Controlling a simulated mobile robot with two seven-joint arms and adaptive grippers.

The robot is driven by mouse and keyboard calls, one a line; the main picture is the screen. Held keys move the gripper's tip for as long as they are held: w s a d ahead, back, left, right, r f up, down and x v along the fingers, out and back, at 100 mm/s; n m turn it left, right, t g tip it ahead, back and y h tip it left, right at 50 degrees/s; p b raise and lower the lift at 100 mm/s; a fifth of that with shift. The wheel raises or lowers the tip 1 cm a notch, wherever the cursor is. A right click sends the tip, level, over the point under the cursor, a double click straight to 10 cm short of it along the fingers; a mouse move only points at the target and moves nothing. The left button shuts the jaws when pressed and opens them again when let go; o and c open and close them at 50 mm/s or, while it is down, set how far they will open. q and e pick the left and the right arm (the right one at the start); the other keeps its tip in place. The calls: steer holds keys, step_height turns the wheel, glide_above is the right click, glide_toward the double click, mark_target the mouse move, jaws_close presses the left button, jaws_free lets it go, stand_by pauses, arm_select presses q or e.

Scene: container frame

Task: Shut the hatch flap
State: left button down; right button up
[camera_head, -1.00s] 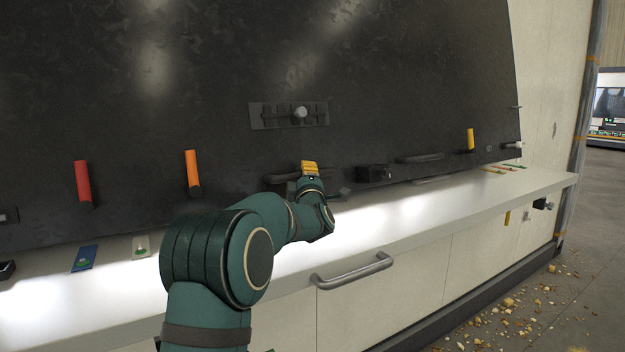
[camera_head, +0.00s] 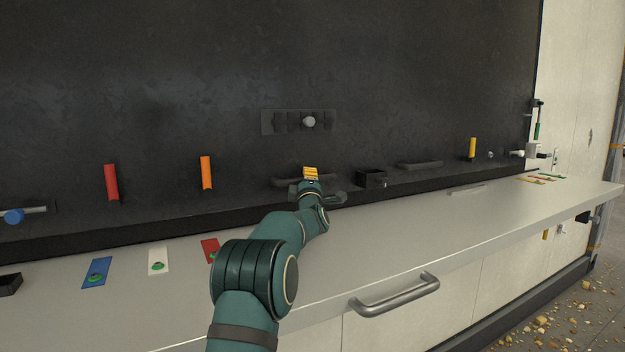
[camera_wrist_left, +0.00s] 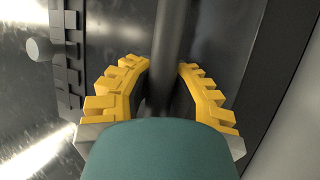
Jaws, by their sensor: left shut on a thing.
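The hatch flap (camera_head: 400,70) is a large dark, mottled panel filling the upper part of the head view. Its lower edge is close to the back of the light counter; any remaining gap is hard to judge. My left gripper (camera_head: 311,174), with yellow finger pads, is at a dark bar handle (camera_head: 284,182) low on the flap. In the left wrist view the bar (camera_wrist_left: 170,50) passes between the yellow fingers, and the gripper is shut on it. My forearm and hand hide part of the handle. My right gripper is out of view.
The counter (camera_head: 400,225) has blue (camera_head: 96,272), white (camera_head: 158,261) and red (camera_head: 210,250) cards and a steel handle (camera_head: 395,296) in front. Red (camera_head: 111,182), orange (camera_head: 206,172) and yellow (camera_head: 472,149) levers and a knob plate (camera_head: 298,122) are on the flap.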

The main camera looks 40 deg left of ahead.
arm_select(q)
steer(key=shift+w+a+f, duration=0.2)
steer(key=shift+a+f, duration=0.45)
steer(key=shift+f, duration=0.05)
steer(key=c, duration=1.2)
jaws_free()
steer(key=o, duration=0.4)
steer(key=shift+a, duration=0.2)
steer(key=shift+c, duration=0.2)
steer(key=v, duration=1.2)
steer(key=shift+r, duration=0.25)
steer(key=shift+s+d, duration=0.15)
